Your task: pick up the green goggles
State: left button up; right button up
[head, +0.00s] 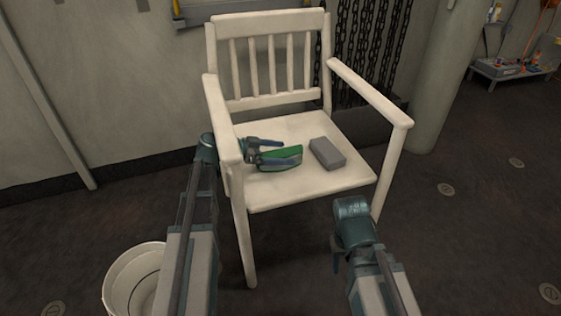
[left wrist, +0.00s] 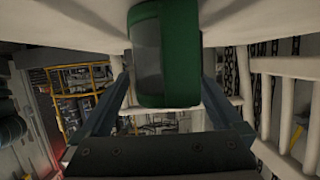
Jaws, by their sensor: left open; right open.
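The green goggles (head: 283,160) lie on the seat of a pale chair, left of a grey block. They have a green frame and a dark lens. My left gripper (head: 265,150) is open at the goggles, reaching in under the chair's left armrest. In the left wrist view the goggles (left wrist: 164,50) fill the top centre, between the two spread fingers (left wrist: 167,75). A clear grip on them does not show. My right gripper (head: 337,250) is low in front of the chair, away from the goggles and mostly hidden by its own wrist.
The grey block (head: 327,153) sits on the chair seat (head: 310,187) close to the goggles. The chair's armrests (head: 370,92) flank the seat. A white bucket (head: 133,275) stands at lower left. Chains (head: 368,50) hang behind the chair. The floor at right is mostly clear.

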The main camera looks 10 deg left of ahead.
pick_arm(q)
jog(key=c, duration=1.4)
jog(key=shift+r, duration=0.1)
jog(key=shift+r+p, duration=0.5)
jog(key=shift+p, duration=0.15)
jog(key=shift+r+p, duration=0.5)
jog(key=s+a, duration=0.6)
jog(key=a, duration=0.2)
jog(key=s+a, duration=0.6)
jog(key=a, duration=0.3)
jog(key=s+a, duration=0.6)
jog(key=a, duration=0.3)
jog(key=shift+a+f+b, duration=0.25)
jog(key=shift+f+b, duration=0.1)
jog(key=shift+c, duration=0.2)
